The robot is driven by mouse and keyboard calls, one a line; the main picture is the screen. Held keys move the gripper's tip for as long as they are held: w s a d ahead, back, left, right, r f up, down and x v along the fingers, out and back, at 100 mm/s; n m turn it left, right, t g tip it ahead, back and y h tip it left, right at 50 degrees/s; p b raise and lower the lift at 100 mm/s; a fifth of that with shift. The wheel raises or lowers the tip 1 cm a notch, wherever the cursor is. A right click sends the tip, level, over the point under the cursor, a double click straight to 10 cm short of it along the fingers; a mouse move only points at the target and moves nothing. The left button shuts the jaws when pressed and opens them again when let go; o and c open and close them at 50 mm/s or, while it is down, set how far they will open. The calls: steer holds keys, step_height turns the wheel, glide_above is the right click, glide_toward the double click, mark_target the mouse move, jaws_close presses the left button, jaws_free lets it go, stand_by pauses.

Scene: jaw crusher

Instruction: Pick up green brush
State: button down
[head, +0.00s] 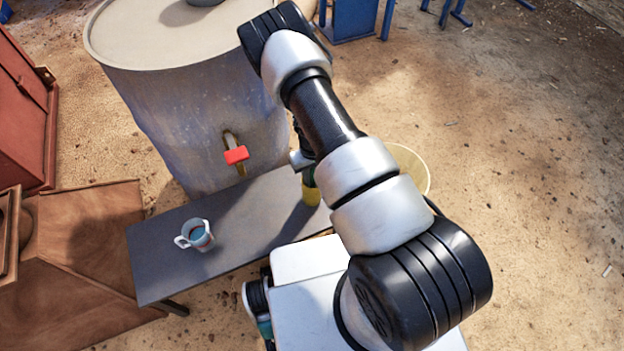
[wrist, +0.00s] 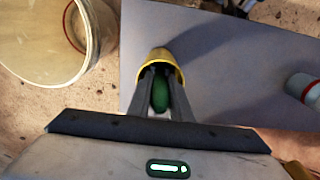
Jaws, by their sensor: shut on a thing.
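The green brush (wrist: 160,94) shows in the wrist view as a green rounded piece between my two fingers. Its lower part is inside or behind a yellow cup (wrist: 163,58) on the dark bench. My gripper (wrist: 160,88) is shut on the green brush, with the fingertips at the cup's rim. In the head view the yellow cup (head: 311,193) stands near the bench's right end, partly behind my arm. The brush and my fingers are mostly hidden there.
The dark bench (head: 160,262) also holds a white mug (head: 196,234) with blue inside, at its left. A large barrel (head: 170,120) with a red-handled tap (head: 236,155) stands behind. A pale bucket (head: 413,168) is right of the bench. The bench's middle is clear.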

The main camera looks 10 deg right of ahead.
step_height(320, 180, up, 18)
steer(key=p, duration=0.3)
steer(key=shift+f, duration=0.15)
stand_by(0.9)
